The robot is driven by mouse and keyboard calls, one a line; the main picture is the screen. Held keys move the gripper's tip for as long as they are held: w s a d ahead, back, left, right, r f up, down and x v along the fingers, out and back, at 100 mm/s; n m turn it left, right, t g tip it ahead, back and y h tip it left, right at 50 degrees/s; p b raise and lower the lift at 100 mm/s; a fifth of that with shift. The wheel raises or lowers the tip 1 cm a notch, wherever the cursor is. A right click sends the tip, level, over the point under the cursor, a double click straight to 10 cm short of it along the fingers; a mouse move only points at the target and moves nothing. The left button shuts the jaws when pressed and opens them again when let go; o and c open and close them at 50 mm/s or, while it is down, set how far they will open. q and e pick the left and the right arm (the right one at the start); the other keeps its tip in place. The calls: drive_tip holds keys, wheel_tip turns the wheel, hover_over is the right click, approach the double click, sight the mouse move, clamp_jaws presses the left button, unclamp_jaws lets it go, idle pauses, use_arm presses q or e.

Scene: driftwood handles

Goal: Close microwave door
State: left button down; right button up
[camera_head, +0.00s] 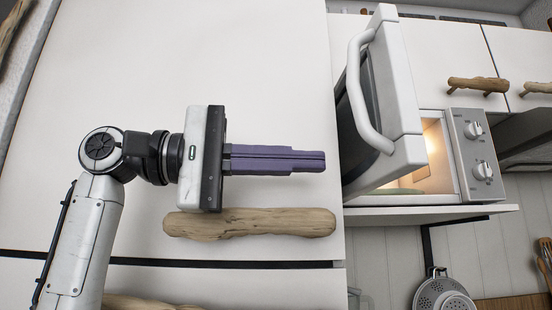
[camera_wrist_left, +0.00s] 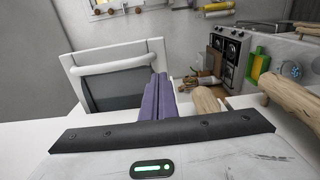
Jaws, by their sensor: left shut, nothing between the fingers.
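The white microwave (camera_head: 464,150) sits on a shelf at the right, its lit inside showing. Its door (camera_head: 404,75) stands wide open toward me, with a curved white handle (camera_head: 357,95) on its outer face and a dark window. In the left wrist view the door (camera_wrist_left: 118,75) stands beyond the fingers, a little to the left. My left gripper (camera_head: 322,160) is shut and empty. Its purple fingers point right, with the tips a little short of the door's lower left edge; I cannot tell whether they touch it. My right gripper is not in view.
A tall white cabinet front (camera_head: 240,50) lies behind my left arm. Its driftwood handle (camera_head: 250,223) is just below the gripper. The microwave shelf (camera_head: 440,215) has a colander (camera_head: 443,294) hanging below. A stove (camera_wrist_left: 228,50) shows in the wrist view.

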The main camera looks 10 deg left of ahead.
sight(384, 164)
use_arm(q)
drive_tip(key=p+x, duration=0.1)
drive_tip(key=x, duration=0.5)
drive_tip(key=shift+w+d, duration=0.1)
drive_tip(key=shift+d, duration=0.15)
drive_tip(key=shift+w+d, duration=0.3)
drive_tip(key=shift+d, duration=0.4)
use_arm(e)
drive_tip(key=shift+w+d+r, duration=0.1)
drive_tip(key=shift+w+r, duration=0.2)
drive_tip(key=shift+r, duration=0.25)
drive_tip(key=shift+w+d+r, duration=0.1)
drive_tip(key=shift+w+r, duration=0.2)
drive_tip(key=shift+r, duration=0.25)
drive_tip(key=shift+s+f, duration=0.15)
